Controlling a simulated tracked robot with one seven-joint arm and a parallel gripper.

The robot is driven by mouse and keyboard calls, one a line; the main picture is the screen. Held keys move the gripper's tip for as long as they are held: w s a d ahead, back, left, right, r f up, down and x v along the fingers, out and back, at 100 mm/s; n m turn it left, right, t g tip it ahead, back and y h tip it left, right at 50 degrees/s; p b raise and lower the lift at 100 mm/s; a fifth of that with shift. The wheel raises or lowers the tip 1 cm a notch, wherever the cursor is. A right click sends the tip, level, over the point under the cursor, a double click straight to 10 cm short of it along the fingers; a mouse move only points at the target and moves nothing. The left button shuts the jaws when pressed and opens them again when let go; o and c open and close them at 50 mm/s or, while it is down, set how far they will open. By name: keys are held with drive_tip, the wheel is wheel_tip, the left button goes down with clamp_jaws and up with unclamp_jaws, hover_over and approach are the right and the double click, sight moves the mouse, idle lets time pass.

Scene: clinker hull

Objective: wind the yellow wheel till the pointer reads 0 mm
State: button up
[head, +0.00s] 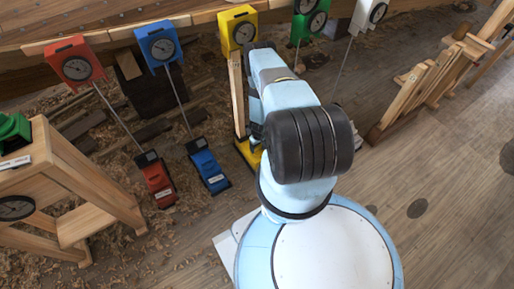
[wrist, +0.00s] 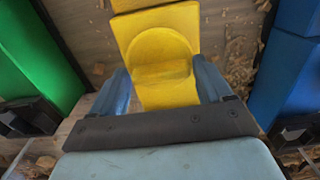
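The yellow gauge box (head: 228,20) stands at the top middle of the head view. In the wrist view a rounded yellow part (wrist: 163,50), apparently the wheel, lies between the two blue fingers of my gripper (wrist: 162,72). The fingers are apart, one on each side of it. I cannot tell whether they touch it.
Red (head: 76,62) and blue (head: 159,46) gauges stand left, with rods down to red (head: 157,180) and blue (head: 207,168) floor units. Green (head: 309,22) and white (head: 367,15) gauges stand right. A wooden bench (head: 85,185) is at left, wooden racks (head: 425,85) at right.

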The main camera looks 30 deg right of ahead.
drive_tip(key=c, duration=0.7)
drive_tip(key=shift+a, duration=0.25)
drive_tip(key=shift+d, duration=0.1)
drive_tip(key=shift+m, duration=0.3)
drive_tip(key=m, duration=0.4)
drive_tip(key=shift+m, duration=0.3)
drive_tip(key=m, duration=0.5)
drive_tip(key=shift+m, duration=0.7)
